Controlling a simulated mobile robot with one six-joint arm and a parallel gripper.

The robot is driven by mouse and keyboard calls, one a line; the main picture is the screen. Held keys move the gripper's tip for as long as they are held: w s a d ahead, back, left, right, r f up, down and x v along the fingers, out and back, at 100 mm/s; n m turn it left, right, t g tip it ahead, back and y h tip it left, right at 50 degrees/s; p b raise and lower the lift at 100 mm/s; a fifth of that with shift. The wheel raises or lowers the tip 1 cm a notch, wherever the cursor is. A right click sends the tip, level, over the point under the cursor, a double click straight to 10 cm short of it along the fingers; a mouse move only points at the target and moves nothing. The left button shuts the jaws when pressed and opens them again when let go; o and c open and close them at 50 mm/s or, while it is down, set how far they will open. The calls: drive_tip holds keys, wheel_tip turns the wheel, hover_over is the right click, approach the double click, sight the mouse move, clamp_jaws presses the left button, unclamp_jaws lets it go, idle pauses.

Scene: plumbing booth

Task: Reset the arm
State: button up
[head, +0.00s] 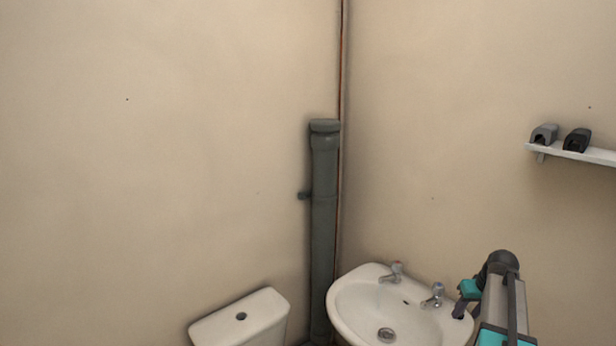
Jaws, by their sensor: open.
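My arm shows at the lower right, in front of the basin's right edge. My gripper (461,304) is the small dark end beside a teal part, over the basin's right rim in the picture. It is open, and I see nothing held in it. The fingers are small and partly overlapped by the arm. I cannot tell whether the gripper touches the rim.
A white washbasin (358,306) with two taps stands in the corner. A toilet cistern (262,318) is to its left. A grey soil pipe (324,210) and a thin copper pipe (341,70) run up the corner. A shelf (588,153) at right holds two small dark objects.

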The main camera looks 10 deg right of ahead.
drive_tip(key=a+f+n+g, duration=0.1)
drive_tip(key=a+f, duration=0.5)
drive_tip(key=a, duration=0.6)
drive_tip(key=a+f+g, duration=0.1)
drive_tip(key=a+f, duration=0.5)
drive_tip(key=a, duration=0.7)
drive_tip(key=s+a+f+n+g, duration=0.1)
drive_tip(key=s+a+f, duration=0.3)
drive_tip(key=a, duration=0.5)
drive_tip(key=s+a+f+g, duration=0.1)
drive_tip(key=s+a+f, duration=0.4)
drive_tip(key=a, duration=0.4)
drive_tip(key=s+f+g+b, duration=0.2)
drive_tip(key=s+f+b, duration=0.4)
drive_tip(key=s+f, duration=0.7)
drive_tip(key=s+f+g+b, duration=0.3)
drive_tip(key=s+f+b, duration=0.4)
drive_tip(key=s+f, duration=0.5)
wheel_tip(320, 180, down, 6)
drive_tip(key=shift+s+f+b, duration=0.2)
drive_tip(key=shift+s+b, duration=0.1)
drive_tip(key=shift+s, duration=0.1)
